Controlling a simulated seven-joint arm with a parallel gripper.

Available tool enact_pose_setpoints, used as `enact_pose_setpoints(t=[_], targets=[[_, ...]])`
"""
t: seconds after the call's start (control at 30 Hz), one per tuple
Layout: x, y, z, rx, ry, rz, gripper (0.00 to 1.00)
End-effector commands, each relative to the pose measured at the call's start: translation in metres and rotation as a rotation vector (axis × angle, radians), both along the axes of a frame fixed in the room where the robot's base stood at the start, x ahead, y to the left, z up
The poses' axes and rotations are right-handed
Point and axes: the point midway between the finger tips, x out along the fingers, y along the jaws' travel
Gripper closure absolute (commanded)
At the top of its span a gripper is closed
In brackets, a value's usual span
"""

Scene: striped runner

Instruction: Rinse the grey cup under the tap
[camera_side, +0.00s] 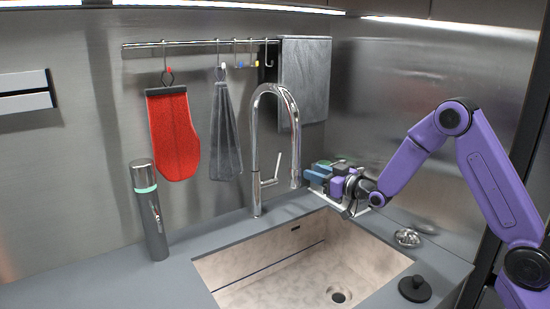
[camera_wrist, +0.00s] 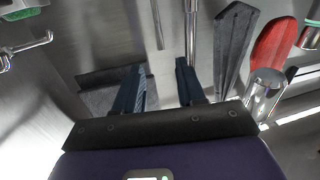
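I cannot make out a grey cup in either view. The chrome tap (camera_side: 256,140) stands behind the sink, its spout curving over and pointing down. My gripper (camera_side: 315,173) is just right of the spout head, above the back right of the sink. In the wrist view my gripper (camera_wrist: 160,76) has its two dark blue fingers apart, with nothing seen between them. The shiny spout head (camera_wrist: 264,98) shows to the right of the fingers there, and the tap's column (camera_wrist: 191,45) rises beyond them. I see no water running.
The beige sink basin (camera_side: 245,259) looks empty. A flask (camera_side: 149,212) stands left. A red mitt (camera_side: 173,135), grey towel (camera_side: 226,135) and dark cloth (camera_side: 304,80) hang from the rail. A shiny scrubber-like thing (camera_side: 407,238) and black round stopper (camera_side: 414,289) are on the right counter.

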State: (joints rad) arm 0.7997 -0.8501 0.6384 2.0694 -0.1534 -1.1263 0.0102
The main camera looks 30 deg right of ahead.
Motion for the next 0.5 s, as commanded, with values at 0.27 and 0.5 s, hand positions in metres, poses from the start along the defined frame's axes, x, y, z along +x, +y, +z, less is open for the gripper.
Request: enact_pose_setpoints(t=[0.27,0.5], targets=[[0.018,0.002,0.002,0.005,-0.018,0.001,0.61],[0.051,0.008,0.001,0.005,-0.016,0.000,0.61]])
